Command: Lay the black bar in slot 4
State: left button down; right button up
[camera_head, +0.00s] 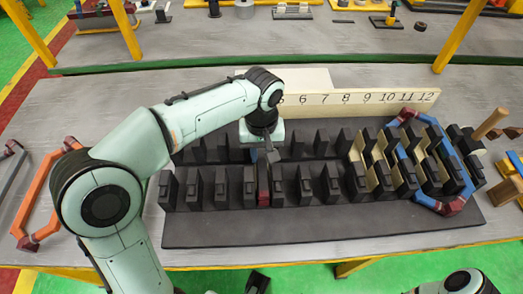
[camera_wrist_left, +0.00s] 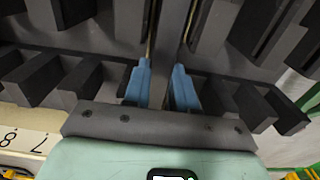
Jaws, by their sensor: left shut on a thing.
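The black slotted block (camera_head: 330,225) lies on the table with two rows of dark teeth and a pale number board (camera_head: 350,104) behind it. My left gripper (camera_head: 270,155) points down over the block, left of its middle, and is shut on the black bar. A dark red part (camera_head: 263,184), seemingly the bar's near end, shows between two front-row teeth. The rest of the bar is mostly hidden. The left wrist view shows the two blue fingers (camera_wrist_left: 162,88) close together among the teeth. My arm hides the lower slot numbers. My right gripper is not in view.
A blue coil (camera_head: 405,157) and cream pieces (camera_head: 377,168) occupy slots at the right. An orange coil (camera_head: 36,198) and a grey coil (camera_head: 9,165) lie at the left. Wooden parts (camera_head: 491,123) stand at the right edge. The block's front strip is clear.

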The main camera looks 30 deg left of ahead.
pick_arm(q)
jog(key=shift+f, duration=0.35)
dwell(0.3)
jog(key=c, duration=0.8)
grip_release()
jog(key=shift+r, duration=0.25)
jog(key=shift+r+p, duration=0.5)
jog(key=shift+p, duration=0.15)
jog(key=shift+r, duration=0.1)
